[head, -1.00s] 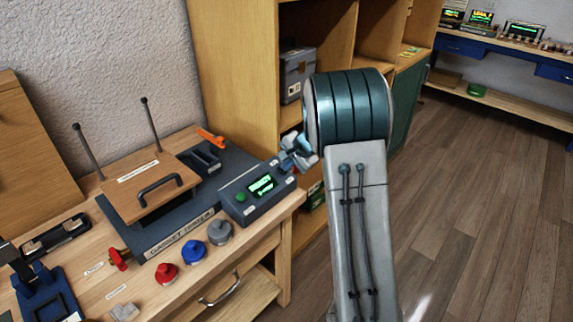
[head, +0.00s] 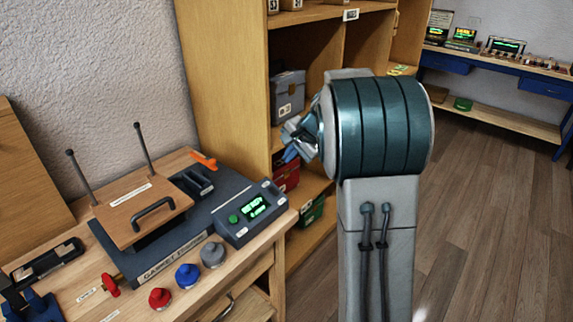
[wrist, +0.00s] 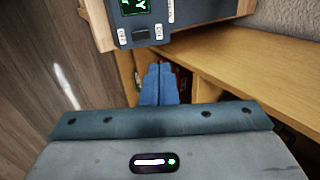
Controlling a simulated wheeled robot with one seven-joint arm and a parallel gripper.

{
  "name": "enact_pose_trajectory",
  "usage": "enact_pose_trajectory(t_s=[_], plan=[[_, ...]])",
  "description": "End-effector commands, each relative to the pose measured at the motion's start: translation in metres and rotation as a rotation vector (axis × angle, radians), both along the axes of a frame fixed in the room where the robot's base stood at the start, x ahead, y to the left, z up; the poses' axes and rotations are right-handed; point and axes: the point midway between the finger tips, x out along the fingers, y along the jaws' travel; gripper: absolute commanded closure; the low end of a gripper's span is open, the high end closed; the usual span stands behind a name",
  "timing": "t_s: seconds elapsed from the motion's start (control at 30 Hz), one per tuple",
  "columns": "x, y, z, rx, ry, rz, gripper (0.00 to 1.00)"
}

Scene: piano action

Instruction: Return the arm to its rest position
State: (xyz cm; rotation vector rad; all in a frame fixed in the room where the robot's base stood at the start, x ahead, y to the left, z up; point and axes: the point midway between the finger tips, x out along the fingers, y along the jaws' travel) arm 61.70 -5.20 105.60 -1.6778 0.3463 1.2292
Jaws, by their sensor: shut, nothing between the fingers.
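My gripper (wrist: 159,85) shows in the wrist view as two blue fingers pressed together with nothing between them. In the head view my gripper (head: 290,152) is partly hidden behind my arm's large teal joint. It is in front of the wooden shelf unit, to the right of and above the control box. It appears clear of the bench and holds nothing.
The bench at left bears a gasket station (head: 165,258) with a control box (head: 250,214), and red, blue and grey knobbed pieces (head: 187,275). The shelf unit (head: 225,90) holds a grey box (head: 287,95) and a red box (head: 286,176). Open floor (head: 480,230) lies right.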

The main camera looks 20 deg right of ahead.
Motion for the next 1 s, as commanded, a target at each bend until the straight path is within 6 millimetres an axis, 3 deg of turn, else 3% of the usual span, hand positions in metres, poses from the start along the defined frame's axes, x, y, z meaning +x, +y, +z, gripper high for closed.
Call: enact_pose_trajectory(t_s=[0.4,0.53,0.67,1.0], plan=[[-0.001,0.000,0.003,-0.001,0.001,0.001,1.00],[-0.019,0.007,0.009,-0.021,0.001,0.043,1.00],[-0.061,0.022,0.019,-0.078,0.006,0.148,1.00],[-0.203,0.055,0.020,-0.328,0.019,0.520,1.00]])
